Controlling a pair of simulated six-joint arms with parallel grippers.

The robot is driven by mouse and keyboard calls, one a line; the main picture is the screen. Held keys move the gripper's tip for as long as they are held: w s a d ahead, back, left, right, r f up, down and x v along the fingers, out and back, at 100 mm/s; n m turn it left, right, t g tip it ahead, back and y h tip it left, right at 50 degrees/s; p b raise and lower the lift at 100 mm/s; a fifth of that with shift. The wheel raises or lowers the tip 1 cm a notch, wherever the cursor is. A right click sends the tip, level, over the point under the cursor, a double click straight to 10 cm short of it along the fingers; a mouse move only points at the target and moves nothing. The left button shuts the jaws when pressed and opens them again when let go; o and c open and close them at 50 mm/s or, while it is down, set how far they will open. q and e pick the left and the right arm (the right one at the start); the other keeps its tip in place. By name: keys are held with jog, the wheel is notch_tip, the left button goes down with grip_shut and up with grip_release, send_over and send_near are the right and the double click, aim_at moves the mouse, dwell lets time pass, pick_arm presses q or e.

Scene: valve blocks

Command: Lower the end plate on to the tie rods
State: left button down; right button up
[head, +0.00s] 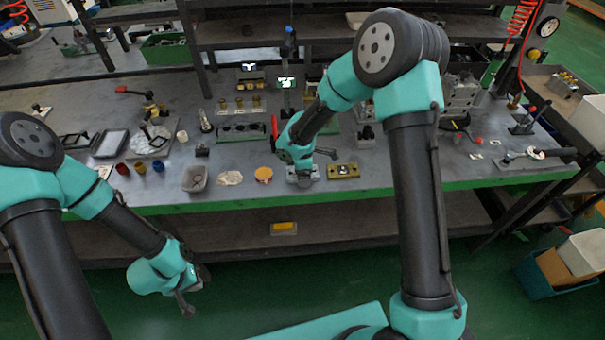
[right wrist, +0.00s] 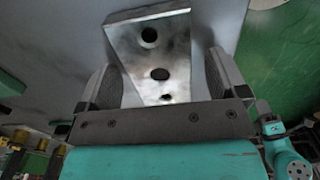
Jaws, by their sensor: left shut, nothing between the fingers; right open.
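A silver metal block (right wrist: 150,62) with a row of dark holes shows in the right wrist view; it looks like the end plate. My right gripper (right wrist: 160,72) is open, with one finger on each side of the block. The right finger looks apart from it; whether the left one touches is unclear. In the head view this gripper (head: 302,166) is low over the front of the bench, and its arm hides part of the block (head: 303,180). My left gripper (head: 187,306) is shut and empty, in front of the bench and below its top. I cannot make out the tie rods.
A brass-coloured block (head: 343,171) lies just right of the right gripper. An orange disc (head: 263,174), a pale patch (head: 230,178) and a grey tray (head: 195,179) lie to its left. A black rack (head: 240,132) stands behind. The green front edge (head: 230,206) is close.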

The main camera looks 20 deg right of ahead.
jog(key=c, duration=1.2)
jog(key=shift+r, duration=0.2)
jog(key=shift+r, duration=1.6)
jog(key=s+a, duration=0.1)
jog(key=s, duration=0.4)
jog(key=s+a+r, duration=0.1)
jog(key=s+a, duration=0.1)
jog(key=s, duration=0.3)
jog(key=s+a, duration=0.1)
jog(key=s, duration=0.4)
jog(key=shift+s+a+r, duration=0.2)
jog(key=shift+r, duration=0.05)
jog(key=shift+w, duration=0.15)
